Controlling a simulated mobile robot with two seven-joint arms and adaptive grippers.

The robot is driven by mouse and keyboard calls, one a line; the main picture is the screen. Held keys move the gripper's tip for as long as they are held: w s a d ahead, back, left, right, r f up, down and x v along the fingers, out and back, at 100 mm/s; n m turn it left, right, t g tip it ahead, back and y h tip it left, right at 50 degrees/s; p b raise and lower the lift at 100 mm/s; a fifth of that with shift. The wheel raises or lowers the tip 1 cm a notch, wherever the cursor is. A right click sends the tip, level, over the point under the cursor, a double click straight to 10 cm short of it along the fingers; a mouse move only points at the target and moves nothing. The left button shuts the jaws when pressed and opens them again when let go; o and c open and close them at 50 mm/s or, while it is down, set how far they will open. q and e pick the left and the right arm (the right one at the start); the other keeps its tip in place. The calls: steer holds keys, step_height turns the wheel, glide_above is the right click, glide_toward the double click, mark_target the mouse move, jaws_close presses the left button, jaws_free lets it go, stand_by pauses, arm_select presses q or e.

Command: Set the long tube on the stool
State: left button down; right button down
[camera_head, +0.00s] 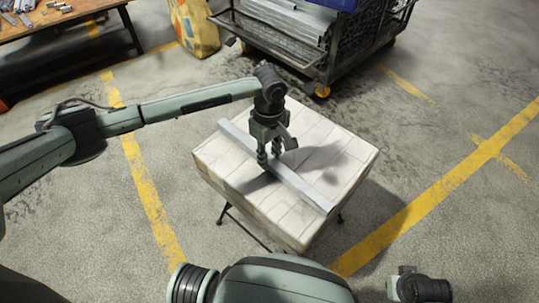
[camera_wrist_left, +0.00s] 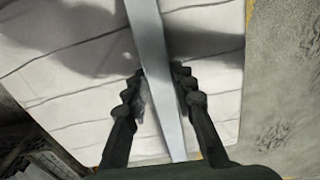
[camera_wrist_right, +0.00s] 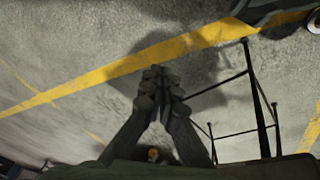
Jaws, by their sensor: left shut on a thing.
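The long tube (camera_head: 302,187) is a straight grey metal bar. It lies diagonally across the pale, plank-patterned top of the stool (camera_head: 225,165), with both ends near the edges of the top. My left gripper (camera_head: 270,160) points down over the stool and is shut on the tube near its middle. In the left wrist view the tube (camera_wrist_left: 150,45) runs between the two fingers (camera_wrist_left: 160,95), above the stool top (camera_wrist_left: 60,90). I cannot tell whether the tube touches the stool. My right gripper (camera_wrist_right: 158,85) is shut and empty above the floor.
A dark wheeled cart (camera_head: 315,68) with metal stock stands behind the stool. A yellow bag (camera_head: 194,28) is beside it, and a wooden workbench (camera_head: 75,12) is at the back left. Yellow lines (camera_head: 440,190) mark the open concrete floor. Thin dark stool legs show in the right wrist view (camera_wrist_right: 258,100).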

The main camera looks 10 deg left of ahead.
mark_target(270, 159)
arm_select(q)
steer(key=c, duration=1.7)
jaws_free()
steer(key=shift+f, duration=0.1)
steer(key=shift+o, duration=2.2)
steer(key=shift+r, duration=0.4)
step_height(270, 159, up, 12)
steer(key=shift+f+b, duration=0.2)
steer(key=shift+b, duration=0.1)
arm_select(e)
steer(key=shift+w+r, duration=0.25)
steer(key=shift+r, duration=0.9)
steer(key=shift+d, duration=0.1)
